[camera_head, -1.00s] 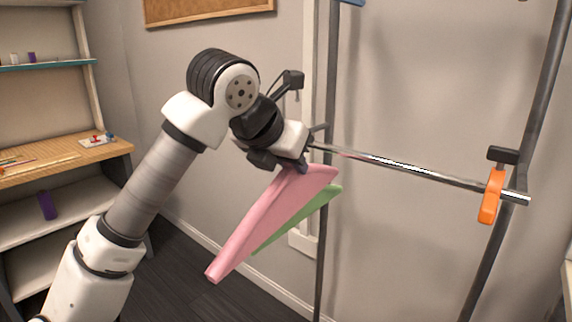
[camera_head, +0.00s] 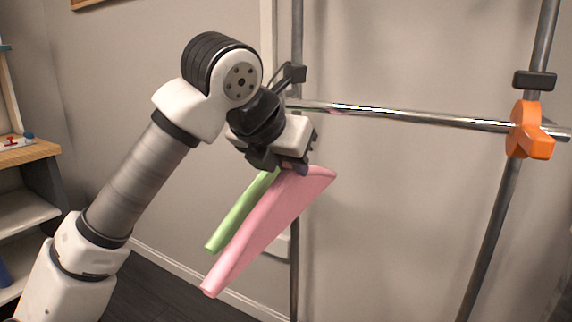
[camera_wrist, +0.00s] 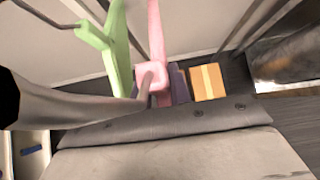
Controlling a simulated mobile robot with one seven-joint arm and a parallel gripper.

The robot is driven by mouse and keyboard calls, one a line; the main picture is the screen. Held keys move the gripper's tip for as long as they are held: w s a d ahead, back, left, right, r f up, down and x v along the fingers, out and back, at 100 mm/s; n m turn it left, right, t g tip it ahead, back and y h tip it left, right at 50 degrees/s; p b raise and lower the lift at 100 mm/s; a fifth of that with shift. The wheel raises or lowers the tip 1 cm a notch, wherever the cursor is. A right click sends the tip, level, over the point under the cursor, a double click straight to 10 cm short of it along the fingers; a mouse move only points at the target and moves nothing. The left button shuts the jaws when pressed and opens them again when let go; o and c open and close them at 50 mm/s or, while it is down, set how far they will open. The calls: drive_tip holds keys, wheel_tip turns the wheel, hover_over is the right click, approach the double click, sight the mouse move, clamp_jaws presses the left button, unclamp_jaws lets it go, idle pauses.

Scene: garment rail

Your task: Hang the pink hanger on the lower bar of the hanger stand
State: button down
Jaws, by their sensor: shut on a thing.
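The pink hanger (camera_head: 265,232) slants down to the left below my gripper (camera_head: 296,165), which is shut on its upper part. The wrist view shows the pink hanger (camera_wrist: 156,35) at the fingers (camera_wrist: 146,84). The stand's lower bar (camera_head: 410,116) is a shiny horizontal rod, above and to the right of the pink hanger in the head view. A green hanger (camera_head: 232,218) shows to the left of the pink one, and also in the wrist view (camera_wrist: 118,50). The hanger hooks are hidden in the head view, so I cannot tell how they sit against the bar.
An orange clamp (camera_head: 528,130) sits at the bar's right end by the dark right post (camera_head: 492,235). The left post (camera_head: 294,255) stands behind my gripper. Shelves (camera_head: 20,215) are at the far left. A cardboard box (camera_wrist: 208,82) shows in the wrist view.

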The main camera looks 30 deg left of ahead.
drive_tip(key=shift+w+d+f+p, duration=0.1)
drive_tip(key=shift+w+p, duration=0.5)
drive_tip(key=shift+w, duration=1.65)
drive_tip(key=shift+w+d+p, duration=0.1)
drive_tip(key=shift+w+p, duration=0.45)
drive_tip(key=shift+w, duration=1.7)
drive_tip(key=shift+w+f+b, duration=0.15)
drive_tip(key=shift+f+b, duration=0.15)
drive_tip(key=shift+f, duration=0.15)
drive_tip(key=shift+f+b, duration=0.9)
drive_tip(key=shift+f, duration=0.25)
drive_tip(key=c, duration=1.2)
unclamp_jaws()
